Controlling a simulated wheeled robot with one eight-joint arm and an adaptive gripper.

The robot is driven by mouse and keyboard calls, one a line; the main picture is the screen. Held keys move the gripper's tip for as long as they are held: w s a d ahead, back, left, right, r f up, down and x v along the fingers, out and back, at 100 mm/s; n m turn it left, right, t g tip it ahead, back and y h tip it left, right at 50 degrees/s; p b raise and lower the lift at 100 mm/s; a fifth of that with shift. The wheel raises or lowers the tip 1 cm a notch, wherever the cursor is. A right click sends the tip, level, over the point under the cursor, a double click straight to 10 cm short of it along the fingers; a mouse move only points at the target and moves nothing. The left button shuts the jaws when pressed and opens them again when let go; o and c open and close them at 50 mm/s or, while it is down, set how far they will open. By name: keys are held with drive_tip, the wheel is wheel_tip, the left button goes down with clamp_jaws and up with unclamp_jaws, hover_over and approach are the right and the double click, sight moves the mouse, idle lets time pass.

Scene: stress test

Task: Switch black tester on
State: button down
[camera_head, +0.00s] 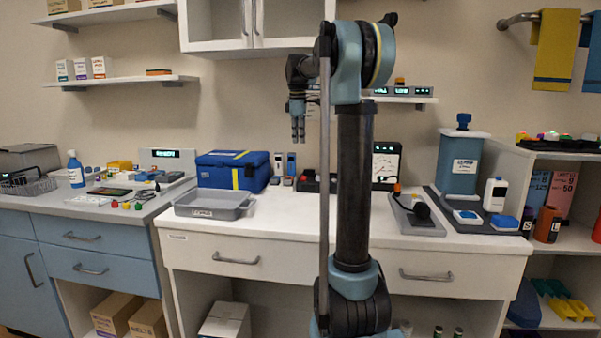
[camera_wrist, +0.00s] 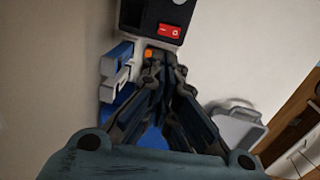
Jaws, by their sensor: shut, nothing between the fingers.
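In the head view, an upright black-framed unit with a white dial (camera_head: 386,163) stands at the back of the white counter, partly behind my arm. A low black box with red on it (camera_head: 312,184) lies left of my arm column. In the wrist view, a black tester (camera_wrist: 150,18) with a red rocker switch (camera_wrist: 171,30) shows at the top; I cannot tell which head-view unit it is. My gripper (camera_head: 298,138) points down above the counter, shut and empty. In the wrist view its fingertips (camera_wrist: 164,62) appear below the tester, apart from the switch.
The white counter also holds a grey tray (camera_head: 213,213), a blue case (camera_head: 232,181), a grey device with a black knob (camera_head: 418,226) and a blue canister (camera_head: 458,168). A shelf with small displays (camera_head: 408,99) hangs behind my arm. The counter's front middle is mostly clear.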

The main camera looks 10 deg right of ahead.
drive_tip(key=shift+d, duration=0.2)
approach(304, 178)
drive_tip(key=w+f, duration=0.1)
drive_tip(key=f, duration=0.1)
drive_tip(key=w+f, duration=0.1)
drive_tip(key=f, duration=0.1)
drive_tip(key=w+f, duration=0.1)
drive_tip(key=f, duration=0.1)
drive_tip(key=shift+w+a+f, duration=0.1)
drive_tip(key=shift+a+f, duration=0.2)
drive_tip(key=shift+a, duration=0.1)
drive_tip(key=shift+w+f+g, duration=0.15)
drive_tip(key=shift+f+g, duration=0.15)
drive_tip(key=shift+g, duration=0.1)
drive_tip(key=shift+s, duration=0.2)
drive_tip(key=shift+s+a+r, duration=0.2)
drive_tip(key=shift+s, duration=0.4)
